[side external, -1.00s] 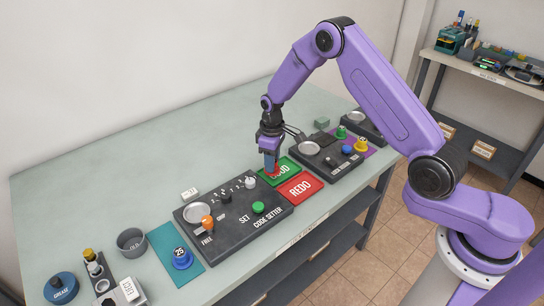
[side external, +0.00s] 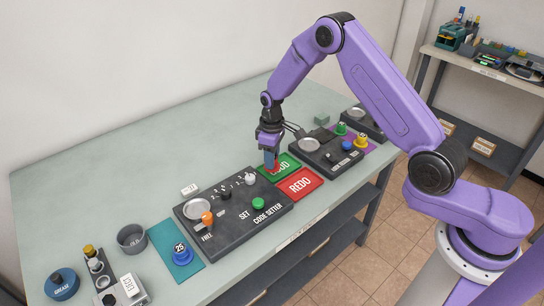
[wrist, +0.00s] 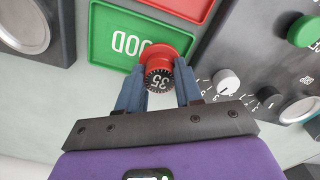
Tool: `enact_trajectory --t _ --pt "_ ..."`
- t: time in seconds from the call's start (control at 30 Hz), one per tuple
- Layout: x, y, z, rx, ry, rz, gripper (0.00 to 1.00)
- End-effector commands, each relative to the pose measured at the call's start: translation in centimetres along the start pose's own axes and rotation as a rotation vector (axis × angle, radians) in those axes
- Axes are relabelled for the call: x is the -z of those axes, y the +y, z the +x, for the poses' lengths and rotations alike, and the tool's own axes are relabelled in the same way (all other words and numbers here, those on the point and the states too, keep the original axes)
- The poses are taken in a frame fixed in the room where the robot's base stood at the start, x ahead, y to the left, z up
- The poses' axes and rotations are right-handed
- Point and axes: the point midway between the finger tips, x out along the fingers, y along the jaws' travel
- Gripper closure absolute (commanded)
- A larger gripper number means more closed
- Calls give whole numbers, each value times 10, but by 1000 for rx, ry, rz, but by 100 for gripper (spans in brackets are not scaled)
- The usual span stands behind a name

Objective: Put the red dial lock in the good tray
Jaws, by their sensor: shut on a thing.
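The red dial lock (wrist: 162,66) has a red body and a black dial marked 35. My gripper (wrist: 160,92) is shut on it, with a blue-grey finger on each side. The lock is over the green good tray (wrist: 103,30) at its edge in the wrist view; whether it touches the tray floor I cannot tell. In the side view my gripper (side external: 270,160) points down at the left part of the good tray (side external: 291,171), and the fingers hide most of the lock.
The red REDO tray (side external: 300,187) adjoins the good tray. The dark code setter (side external: 235,228) stands to the left, and another dark panel (side external: 322,163) to the right. A blue lock (side external: 181,255) sits on a teal mat (side external: 165,238).

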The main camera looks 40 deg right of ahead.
Motion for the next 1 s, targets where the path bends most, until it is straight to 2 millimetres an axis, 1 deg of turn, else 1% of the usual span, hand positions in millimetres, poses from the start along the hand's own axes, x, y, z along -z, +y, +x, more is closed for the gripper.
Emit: enact_trajectory --t 0.57,1.0 --pt "0 0 1 0 0 1 100" --pt "0 0 12 0 0 0 100"
